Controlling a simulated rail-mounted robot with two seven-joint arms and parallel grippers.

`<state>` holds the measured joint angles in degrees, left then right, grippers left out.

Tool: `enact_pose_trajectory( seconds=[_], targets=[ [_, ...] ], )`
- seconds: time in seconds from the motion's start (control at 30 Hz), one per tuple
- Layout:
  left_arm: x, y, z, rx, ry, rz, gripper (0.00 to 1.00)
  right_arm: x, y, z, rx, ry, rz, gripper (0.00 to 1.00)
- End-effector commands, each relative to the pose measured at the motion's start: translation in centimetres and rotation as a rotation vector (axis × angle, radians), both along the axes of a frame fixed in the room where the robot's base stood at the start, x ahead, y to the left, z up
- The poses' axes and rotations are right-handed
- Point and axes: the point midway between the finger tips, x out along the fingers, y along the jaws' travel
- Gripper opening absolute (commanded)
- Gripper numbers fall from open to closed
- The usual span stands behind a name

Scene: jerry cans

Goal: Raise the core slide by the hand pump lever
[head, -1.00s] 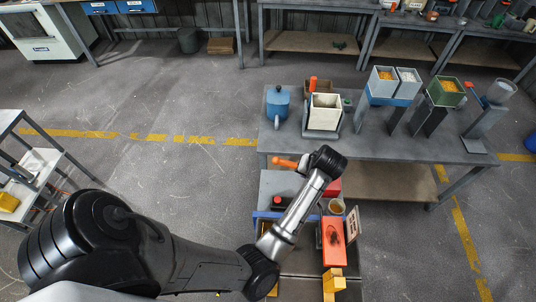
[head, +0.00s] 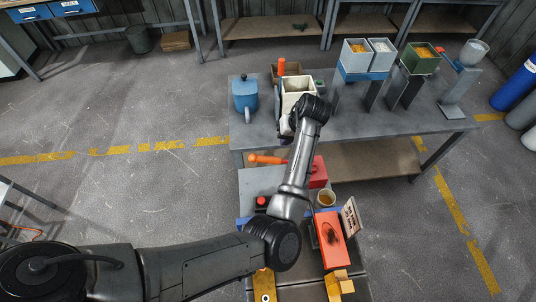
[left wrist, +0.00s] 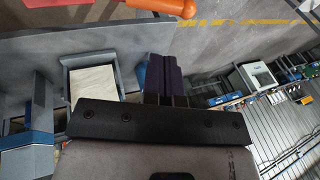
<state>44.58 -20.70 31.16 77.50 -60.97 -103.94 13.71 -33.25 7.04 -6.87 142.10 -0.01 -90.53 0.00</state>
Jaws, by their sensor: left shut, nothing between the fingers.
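A lever with an orange grip (head: 267,159) lies roughly level at the near bench, left of a red block (head: 318,172). Its rounded orange end (left wrist: 186,8) shows at the top of the left wrist view. My left gripper (left wrist: 165,62) is shut and empty, apart from the lever, near this box. I cannot tell which part is the core slide. My right gripper is out of view.
A blue canister (head: 245,97) and an upright orange handle (head: 281,67) stand by the grey box. Bins on stands (head: 420,60) fill the back bench's right.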

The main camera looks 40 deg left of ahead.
Motion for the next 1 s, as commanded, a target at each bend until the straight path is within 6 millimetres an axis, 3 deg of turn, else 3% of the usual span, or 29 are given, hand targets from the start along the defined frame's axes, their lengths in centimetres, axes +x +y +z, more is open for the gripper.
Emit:
enact_pose_trajectory(
  seconds=[0.27,0.7,1.0],
  targets=[
    [-0.2,0.7,-1.8,-0.001,0.002,0.001,0.0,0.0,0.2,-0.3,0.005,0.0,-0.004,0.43],
    [-1.2,3.7,-9.2,0.001,0.002,0.001,0.0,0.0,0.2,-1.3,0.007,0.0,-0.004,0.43],
    [-1.5,5.0,-12.2,0.0,0.0,0.001,0.0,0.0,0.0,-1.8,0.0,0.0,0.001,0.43]
  ],
)
